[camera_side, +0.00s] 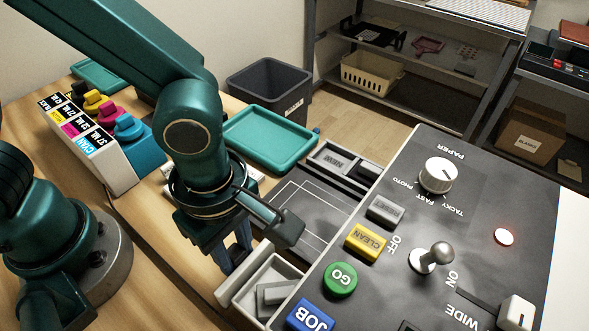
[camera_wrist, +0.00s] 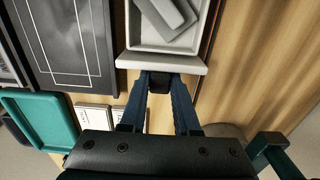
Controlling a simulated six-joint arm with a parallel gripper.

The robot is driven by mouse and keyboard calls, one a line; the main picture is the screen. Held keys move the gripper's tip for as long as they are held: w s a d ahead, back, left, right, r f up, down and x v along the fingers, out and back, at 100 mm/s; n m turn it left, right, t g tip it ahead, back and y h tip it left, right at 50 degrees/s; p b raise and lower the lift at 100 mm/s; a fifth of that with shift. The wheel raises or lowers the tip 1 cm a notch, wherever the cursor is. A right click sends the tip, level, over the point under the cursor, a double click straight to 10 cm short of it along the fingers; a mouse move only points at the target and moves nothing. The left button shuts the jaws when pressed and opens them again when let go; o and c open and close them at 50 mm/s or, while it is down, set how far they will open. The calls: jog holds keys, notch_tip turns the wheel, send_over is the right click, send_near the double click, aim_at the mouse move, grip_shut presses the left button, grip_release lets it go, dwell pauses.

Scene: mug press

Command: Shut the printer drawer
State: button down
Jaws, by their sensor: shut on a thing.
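The light grey printer drawer (camera_side: 238,297) stands out from under the near left side of the printer panel (camera_side: 400,225), open, with grey blocks inside. In the wrist view the drawer's front board (camera_wrist: 128,60) runs across the top, with a dark handle (camera_wrist: 160,84) on it. My gripper (camera_side: 238,258) is at the outer face of the drawer front. In the wrist view its blue fingers (camera_wrist: 160,82) are closed on the dark handle from both sides. The handle is hidden by my gripper in the side view.
Buttons, a knob (camera_side: 438,175) and a silver lever (camera_side: 432,257) stand up from the panel. A dark mat (camera_side: 305,210) and a teal tray (camera_side: 268,140) lie beyond my gripper. Colour ink bottles in a white rack (camera_side: 100,155) stand at the left. A dark bin (camera_side: 270,90) is behind.

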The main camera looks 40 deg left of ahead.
aim_at(259, 273)
jog(key=shift+d, duration=2.2)
jog(key=c, duration=0.6)
grip_release()
jog(key=shift+c, duration=0.2)
jog(key=shift+a, duration=0.1)
jog(key=shift+r, duration=2.65)
